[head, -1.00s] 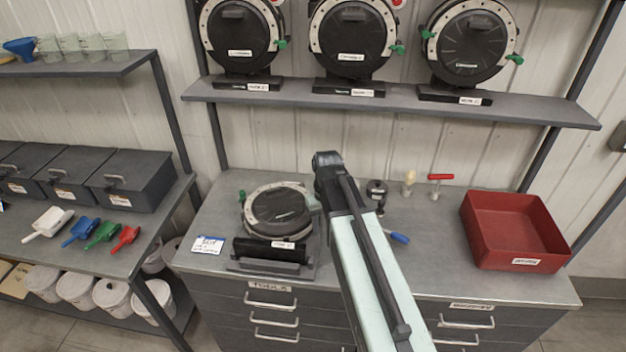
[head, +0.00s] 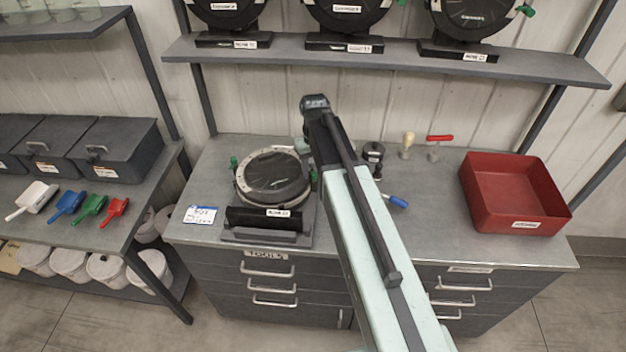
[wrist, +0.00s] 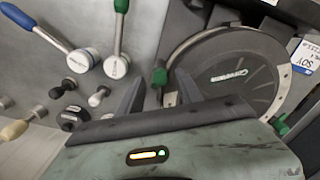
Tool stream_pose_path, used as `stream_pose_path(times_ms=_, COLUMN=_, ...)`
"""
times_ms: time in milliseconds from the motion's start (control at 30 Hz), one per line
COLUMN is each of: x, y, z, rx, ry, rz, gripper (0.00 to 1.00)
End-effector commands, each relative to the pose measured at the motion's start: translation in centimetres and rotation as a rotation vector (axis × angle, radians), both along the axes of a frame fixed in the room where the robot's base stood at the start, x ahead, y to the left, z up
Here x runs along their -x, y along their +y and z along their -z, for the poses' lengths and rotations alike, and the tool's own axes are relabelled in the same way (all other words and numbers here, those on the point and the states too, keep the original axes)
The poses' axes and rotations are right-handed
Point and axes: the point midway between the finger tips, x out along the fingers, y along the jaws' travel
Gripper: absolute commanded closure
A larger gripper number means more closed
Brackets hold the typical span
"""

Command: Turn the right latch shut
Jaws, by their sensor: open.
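The seed meter (head: 272,178) is a black round housing with a pale ring, lying on a stand on the bench; it also shows in the wrist view (wrist: 235,75). Its right latch has a green knob (wrist: 160,77), which shows in the head view (head: 313,175) beside my arm. The other green latch knob (head: 234,162) is on its left side. My gripper (wrist: 159,88) is open, its two fingers on either side of the right latch knob in the wrist picture. I cannot tell whether they touch it. In the head view my arm partly hides the gripper.
A red bin (head: 514,195) stands at the bench's right. A blue-handled tool (wrist: 45,35), a green-handled tool (wrist: 119,40) and small knobs lie near the gripper. A card (head: 200,214) lies left of the meter. A shelf (head: 390,58) with more meters hangs above.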

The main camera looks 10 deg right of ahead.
Motion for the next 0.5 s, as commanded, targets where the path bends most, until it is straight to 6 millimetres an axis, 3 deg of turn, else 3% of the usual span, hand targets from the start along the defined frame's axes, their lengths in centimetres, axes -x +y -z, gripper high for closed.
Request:
stream_pose_path(times_ms=33, x=0.00, y=0.02, z=1.04, rx=0.000, ry=0.000, rz=0.000, gripper=0.57)
stream_pose_path(times_ms=300, x=0.00, y=0.07, z=0.86, rx=0.000, ry=0.000, rz=-0.001, gripper=0.57)
stream_pose_path(times_ms=467, x=0.01, y=0.10, z=0.85, rx=0.000, ry=0.000, rz=-0.001, gripper=0.99)
stream_pose_path(times_ms=500, x=0.00, y=0.11, z=0.85, rx=0.000, ry=0.000, rz=-0.001, gripper=1.00)
